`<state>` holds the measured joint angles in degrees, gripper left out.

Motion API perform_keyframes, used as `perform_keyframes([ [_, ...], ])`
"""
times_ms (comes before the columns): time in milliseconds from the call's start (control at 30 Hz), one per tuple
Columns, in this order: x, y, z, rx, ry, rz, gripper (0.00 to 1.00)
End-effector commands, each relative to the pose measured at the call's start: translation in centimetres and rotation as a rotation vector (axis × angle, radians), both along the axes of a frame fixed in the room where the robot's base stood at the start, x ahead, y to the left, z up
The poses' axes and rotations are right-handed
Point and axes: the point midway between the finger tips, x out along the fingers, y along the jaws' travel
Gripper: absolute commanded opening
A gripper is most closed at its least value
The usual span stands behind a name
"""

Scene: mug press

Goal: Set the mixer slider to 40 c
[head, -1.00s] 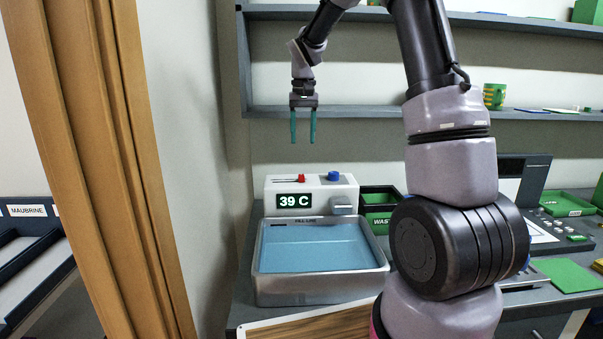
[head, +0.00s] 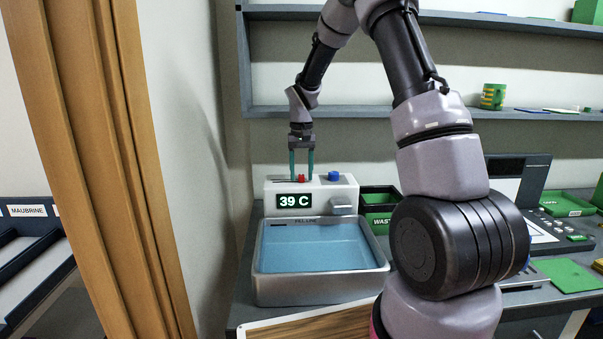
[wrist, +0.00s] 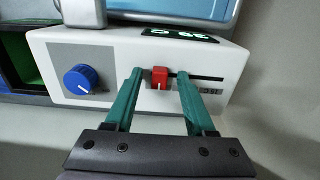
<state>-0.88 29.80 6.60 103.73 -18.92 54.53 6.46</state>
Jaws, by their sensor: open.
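The white mixer unit (head: 330,190) stands behind the sink basin, and its display (head: 295,201) reads 39 C. The red slider knob (head: 301,177) sits on top of the unit in a dark slot; it also shows in the wrist view (wrist: 159,76). My gripper (head: 301,178) points down at the unit with its teal fingers open. In the wrist view my gripper (wrist: 157,75) has one finger on each side of the red knob, with a gap on both sides. I cannot tell whether the fingertips touch the unit's top.
A blue dial (head: 334,176) is on the unit to the right of the slider. A metal basin (head: 320,290) with blue water stands in front. A black and green waste bin (head: 379,200) is to the right. A shelf (head: 400,112) runs above and behind.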

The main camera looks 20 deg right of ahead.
Motion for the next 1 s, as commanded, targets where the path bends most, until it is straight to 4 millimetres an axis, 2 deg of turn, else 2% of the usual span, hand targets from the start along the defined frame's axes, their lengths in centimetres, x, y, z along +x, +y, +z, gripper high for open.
perform_keyframes([
  [233,0.01,-0.01,-0.10,0.000,0.000,0.000,0.55],
  [267,0.01,-0.01,-0.09,0.000,0.000,0.000,0.47],
  [300,0.01,-0.01,-0.09,0.000,0.000,0.000,0.32],
  [400,0.02,-0.02,-0.08,0.000,0.000,0.000,0.00],
  [1000,0.03,-0.04,-0.03,0.000,-0.001,-0.001,0.00],
])
